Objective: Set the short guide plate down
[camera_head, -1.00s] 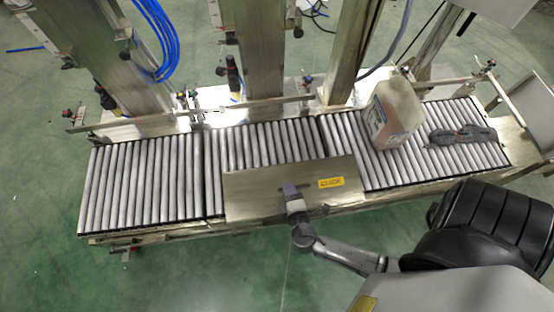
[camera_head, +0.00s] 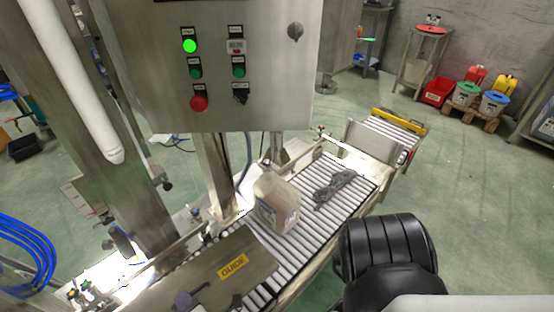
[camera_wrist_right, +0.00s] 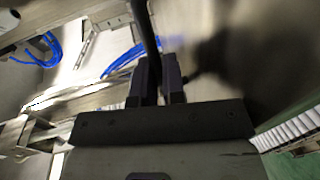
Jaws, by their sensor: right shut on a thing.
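The guide plate (camera_head: 205,270), a flat metal sheet with a yellow GUIDE label, is at the lower left of the head view, over the near part of the roller conveyor (camera_head: 318,222). I cannot tell whether it rests on the conveyor or hangs just above it. My right gripper (camera_head: 190,300) is at the plate's near side, at the bottom edge of the view. In the right wrist view its dark fingers (camera_wrist_right: 157,82) are shut on a thin dark part, with the plate's blurred grey face (camera_wrist_right: 225,45) beside them. My left gripper is not in view.
A tan jug (camera_head: 276,203) and a dark grey tool-like object (camera_head: 333,186) stand and lie on the rollers beyond the plate. A control panel (camera_head: 215,65) with a lit green button hangs above the conveyor. Steel posts and blue hoses (camera_head: 28,255) are at left.

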